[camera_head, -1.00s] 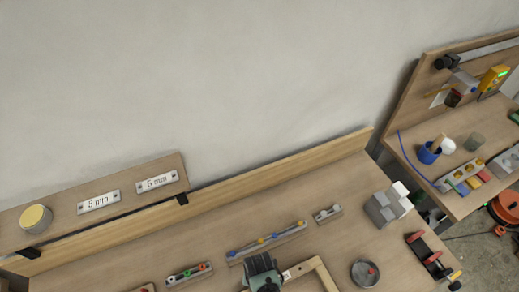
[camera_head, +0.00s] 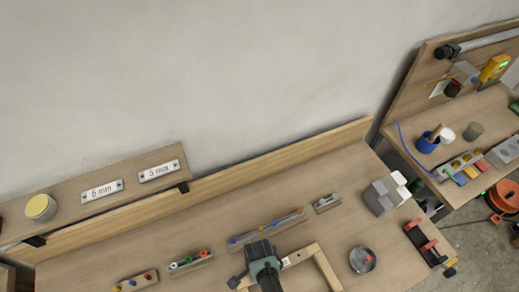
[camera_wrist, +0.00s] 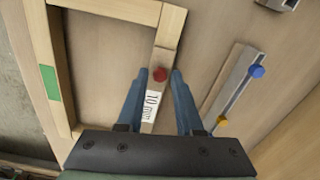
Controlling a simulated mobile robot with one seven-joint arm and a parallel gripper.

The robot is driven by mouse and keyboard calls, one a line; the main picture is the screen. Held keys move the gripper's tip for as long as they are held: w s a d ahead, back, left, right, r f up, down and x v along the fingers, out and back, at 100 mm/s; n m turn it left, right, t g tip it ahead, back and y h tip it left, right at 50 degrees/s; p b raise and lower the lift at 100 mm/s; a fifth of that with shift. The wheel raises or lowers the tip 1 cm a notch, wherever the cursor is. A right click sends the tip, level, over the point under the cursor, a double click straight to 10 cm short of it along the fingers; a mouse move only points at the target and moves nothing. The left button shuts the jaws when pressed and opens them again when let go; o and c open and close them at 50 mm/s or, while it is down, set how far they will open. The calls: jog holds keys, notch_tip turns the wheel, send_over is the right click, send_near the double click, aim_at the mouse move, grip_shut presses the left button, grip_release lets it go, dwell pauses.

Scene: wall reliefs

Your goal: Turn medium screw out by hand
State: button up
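A red round screw head (camera_wrist: 160,74) sits on a wooden bar of a frame, above a white "10 mm" label (camera_wrist: 152,105), in the wrist view. My gripper (camera_wrist: 160,76) has its two blue fingers on either side of the red head. A narrow gap shows on each side, so it looks open around the head and not closed on it. In the head view my gripper (camera_head: 263,268) is over the bench beside the wooden frame (camera_head: 325,265); the screw is not clear there.
A rail with blue and yellow knobs (camera_head: 268,230) lies just behind my gripper; it also shows in the wrist view (camera_wrist: 236,88). A small rail with coloured rings (camera_head: 190,261), a round dish (camera_head: 362,260) and grey blocks (camera_head: 385,195) are on the bench (camera_head: 225,215).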

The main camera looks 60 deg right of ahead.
jog(key=m, duration=0.5)
jog(key=shift+p, duration=0.3)
grip_shut()
jog(key=n, duration=0.4)
jog(key=shift+n, duration=0.4)
jog(key=n, duration=0.4)
jog(key=shift+b, duration=0.3)
jog(key=shift+n, duration=0.6)
